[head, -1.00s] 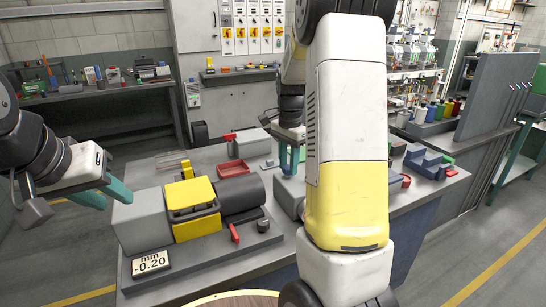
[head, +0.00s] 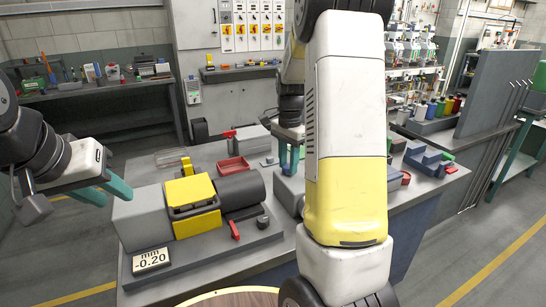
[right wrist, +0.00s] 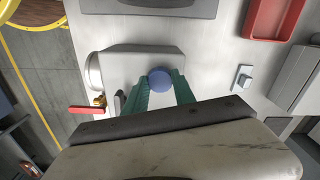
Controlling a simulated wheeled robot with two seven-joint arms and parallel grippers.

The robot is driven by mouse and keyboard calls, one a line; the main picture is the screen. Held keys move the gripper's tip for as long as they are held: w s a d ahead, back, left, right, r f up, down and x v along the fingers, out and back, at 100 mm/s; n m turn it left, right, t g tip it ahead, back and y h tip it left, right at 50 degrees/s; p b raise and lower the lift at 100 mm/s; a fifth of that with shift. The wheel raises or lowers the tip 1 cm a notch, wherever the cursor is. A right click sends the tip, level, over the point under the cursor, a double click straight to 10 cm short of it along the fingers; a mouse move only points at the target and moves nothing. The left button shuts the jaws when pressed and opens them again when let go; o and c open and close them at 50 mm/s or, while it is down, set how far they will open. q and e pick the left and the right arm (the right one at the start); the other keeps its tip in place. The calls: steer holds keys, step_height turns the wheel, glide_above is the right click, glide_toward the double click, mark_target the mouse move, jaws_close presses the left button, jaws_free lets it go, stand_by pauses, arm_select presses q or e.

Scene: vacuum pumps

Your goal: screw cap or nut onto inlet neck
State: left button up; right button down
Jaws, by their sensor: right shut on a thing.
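A round blue cap (right wrist: 160,79) sits between the green fingertips of my right gripper (right wrist: 160,90) in the right wrist view. The gripper is shut on it, over the grey pump body (right wrist: 130,66). The cap hides whatever is beneath it, so I cannot tell whether it touches the inlet neck. In the head view my right gripper (head: 290,156) points down at the grey pump (head: 287,190), which my right arm partly covers. My left gripper (head: 103,194) is open and empty, left of the yellow and grey pump.
Blue blocks (head: 425,160) lie at the right, beyond my right arm.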

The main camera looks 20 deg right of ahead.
steer(key=shift+f, duration=0.25)
steer(key=m, duration=0.6)
steer(key=shift+m, duration=0.4)
steer(key=m, duration=1.3)
steer(key=shift+m, duration=0.3)
steer(key=m, duration=0.7)
steer(key=c, duration=0.9)
jaws_free()
steer(key=shift+c, duration=0.2)
